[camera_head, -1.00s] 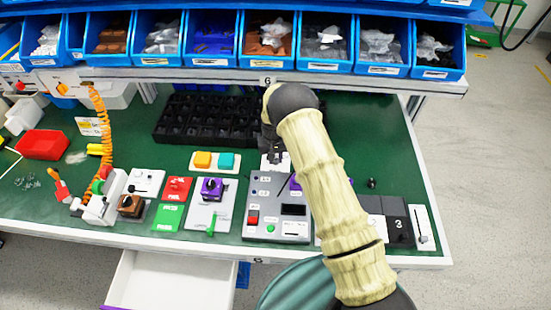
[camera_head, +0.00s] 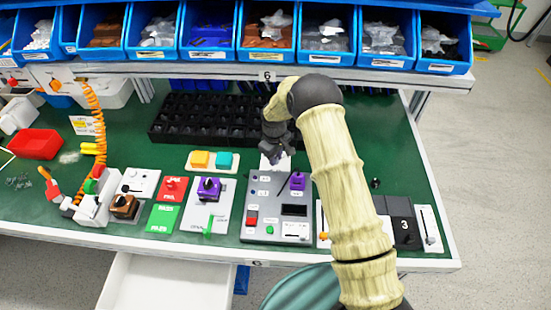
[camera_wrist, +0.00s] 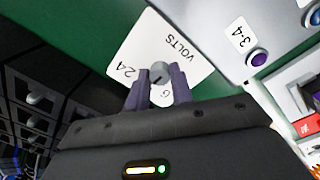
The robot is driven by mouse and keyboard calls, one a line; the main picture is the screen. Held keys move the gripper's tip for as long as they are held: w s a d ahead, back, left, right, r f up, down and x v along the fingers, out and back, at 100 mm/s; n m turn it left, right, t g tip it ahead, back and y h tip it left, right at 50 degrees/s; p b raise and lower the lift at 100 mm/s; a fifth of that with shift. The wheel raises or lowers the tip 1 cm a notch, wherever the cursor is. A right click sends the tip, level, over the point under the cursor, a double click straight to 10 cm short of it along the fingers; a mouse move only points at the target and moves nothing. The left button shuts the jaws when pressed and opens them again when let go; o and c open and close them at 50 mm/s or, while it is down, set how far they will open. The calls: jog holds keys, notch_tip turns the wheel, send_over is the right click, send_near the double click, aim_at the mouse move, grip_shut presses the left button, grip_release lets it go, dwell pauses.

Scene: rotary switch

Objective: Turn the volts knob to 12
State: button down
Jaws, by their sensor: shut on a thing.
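The volts knob (camera_wrist: 159,73) is a small grey knob on a white plate (camera_wrist: 192,72) printed VOLTS and 24, with another mark partly covered by a finger. I see no 12; it may be hidden. My gripper (camera_wrist: 160,86) is shut on the knob, with a dark finger on each side. In the head view my gripper (camera_head: 275,156) points down at the white plate (camera_head: 283,164), behind the grey panel. The knob itself is hidden there, and its pointing direction is hard to tell.
A grey panel (camera_head: 265,208) with a purple knob (camera_head: 298,181) stands just in front. A black compartment tray (camera_head: 205,118) lies to the left and behind. Blue bins (camera_head: 208,32) line the shelf above.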

jog(key=shift+n, duration=0.3)
jog(key=c, duration=1.2)
grip_release()
jog(key=shift+r, duration=0.15)
notch_tip(320, 180, up, 17)
jog(key=b, duration=0.2)
jog(key=shift+s+a, duration=0.15)
jog(key=shift+s, duration=0.1)
jog(key=shift+r, duration=0.1)
